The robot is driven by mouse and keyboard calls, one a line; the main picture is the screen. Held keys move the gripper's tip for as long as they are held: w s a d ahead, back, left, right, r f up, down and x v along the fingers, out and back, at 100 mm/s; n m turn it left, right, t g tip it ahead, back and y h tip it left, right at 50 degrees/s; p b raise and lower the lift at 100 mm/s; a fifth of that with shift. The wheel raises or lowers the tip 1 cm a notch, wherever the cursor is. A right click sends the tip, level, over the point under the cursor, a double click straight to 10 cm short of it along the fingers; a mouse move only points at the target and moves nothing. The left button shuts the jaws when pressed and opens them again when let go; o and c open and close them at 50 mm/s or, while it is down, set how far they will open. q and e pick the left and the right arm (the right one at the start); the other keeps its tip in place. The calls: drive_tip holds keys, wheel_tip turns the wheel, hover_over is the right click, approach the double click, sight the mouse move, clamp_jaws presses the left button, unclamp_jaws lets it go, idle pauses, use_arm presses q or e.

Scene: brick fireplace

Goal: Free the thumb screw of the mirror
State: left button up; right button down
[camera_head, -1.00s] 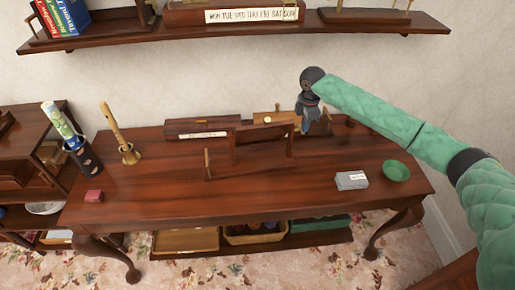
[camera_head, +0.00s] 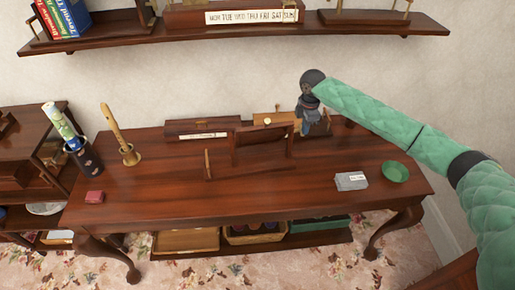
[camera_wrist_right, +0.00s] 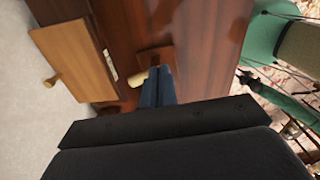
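The mirror (camera_head: 262,156) stands on the desk (camera_head: 330,185), a dark wooden frame seen from above. My right gripper (camera_head: 306,132) points down at the mirror's right side, near the back of the desk. In the right wrist view the blue fingers (camera_wrist_right: 158,85) lie close together. A pale brass knob (camera_wrist_right: 137,79), which looks like the thumb screw, is right at the left of the fingertips and partly hidden by them. Whether the fingers hold it, I cannot tell. The knob is too small to make out in the head view. My left gripper is out of view.
A wooden box with a round knob (camera_head: 267,121) stands close behind the mirror. A shelf (camera_head: 400,22) hangs above.

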drive_tip(key=shift+s, duration=0.3)
drive_tip(key=shift+r+p, duration=0.15)
drive_tip(key=shift+p, duration=0.15)
wheel_tip(320, 180, up, 7)
drive_tip(key=p, duration=0.5)
drive_tip(key=shift+p, duration=0.35)
wheel_tip(320, 180, up, 8)
drive_tip(key=b, duration=0.4)
drive_tip(key=shift+f, duration=0.2)
